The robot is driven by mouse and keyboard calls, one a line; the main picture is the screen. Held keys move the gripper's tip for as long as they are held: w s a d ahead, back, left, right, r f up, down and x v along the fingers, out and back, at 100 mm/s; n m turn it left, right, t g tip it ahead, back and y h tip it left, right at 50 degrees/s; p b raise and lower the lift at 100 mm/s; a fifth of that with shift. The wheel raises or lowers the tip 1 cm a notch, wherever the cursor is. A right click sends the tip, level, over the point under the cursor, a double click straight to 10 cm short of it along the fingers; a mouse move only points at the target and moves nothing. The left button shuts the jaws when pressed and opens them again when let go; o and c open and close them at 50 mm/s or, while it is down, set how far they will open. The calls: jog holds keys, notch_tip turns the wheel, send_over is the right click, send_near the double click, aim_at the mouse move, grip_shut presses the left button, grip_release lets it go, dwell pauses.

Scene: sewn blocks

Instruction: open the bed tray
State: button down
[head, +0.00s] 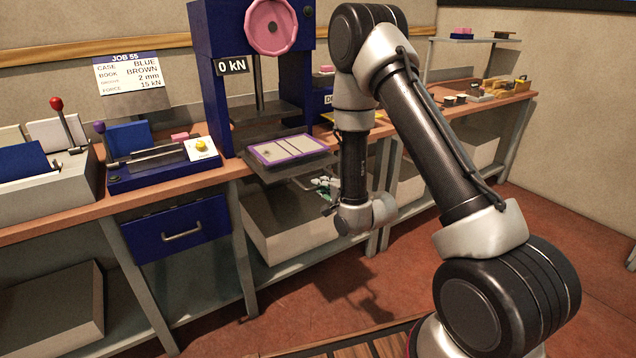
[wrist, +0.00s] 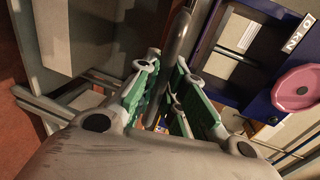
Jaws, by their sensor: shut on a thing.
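The bed tray (head: 262,165) is a flat grey plate low in the blue press (head: 217,75). It sticks out in front of the press, with a purple-framed pale panel (head: 291,150) lying on it. My gripper (head: 324,188) is at the front of the tray, just below its edge. In the wrist view, my gripper's green-padded fingers (wrist: 172,92) stand on both sides of a grey bar handle (wrist: 179,38) and are closed on it.
A pink handwheel (head: 270,26) and a 0 kN display (head: 231,67) are on the press. A blue drawer (head: 178,230) is under the bench at left. A blue lever tool (head: 160,168) stands on the bench. The floor before the bench is clear.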

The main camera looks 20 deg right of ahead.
jog(key=shift+s+d, duration=0.1)
jog(key=shift+s, duration=0.25)
jog(key=c, duration=1.5)
grip_release()
jog(key=o, duration=1.1)
jog(key=r, duration=0.5)
jog(key=w+r, duration=0.1)
jog(key=r, duration=0.2)
jog(key=shift+w+r, duration=0.1)
jog(key=shift+r, duration=0.25)
jog(key=shift+s+r, duration=0.4)
jog(key=shift+r, duration=0.35)
jog(key=shift+c, duration=0.8)
jog(key=c, duration=0.9)
jog(key=shift+s, duration=0.1)
